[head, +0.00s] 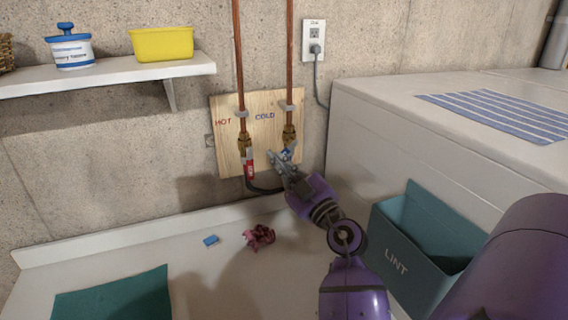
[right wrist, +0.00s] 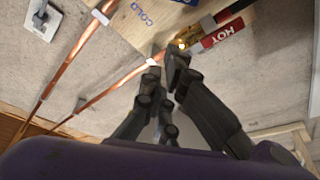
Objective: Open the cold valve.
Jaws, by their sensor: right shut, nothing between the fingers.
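The cold valve (head: 289,136) is a brass fitting on the right copper pipe, beside the word COLD on a wooden board. A bit of its blue handle (head: 287,152) shows beside my right gripper (head: 280,160); the rest is hidden, so I cannot tell its angle. My right gripper is shut and empty, its fingertips at the handle; I cannot tell if they touch. In the right wrist view the closed fingers (right wrist: 168,62) cover the cold valve. The hot valve's red handle (head: 249,164) points down along its pipe. My left gripper is out of view.
A white counter (head: 200,285) below holds a small blue block (head: 211,240), a crumpled reddish cloth (head: 259,236) and a teal mat (head: 115,299). A teal LINT bin (head: 400,255) hangs on the white appliance (head: 385,130) at right. A shelf (head: 110,77) is upper left.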

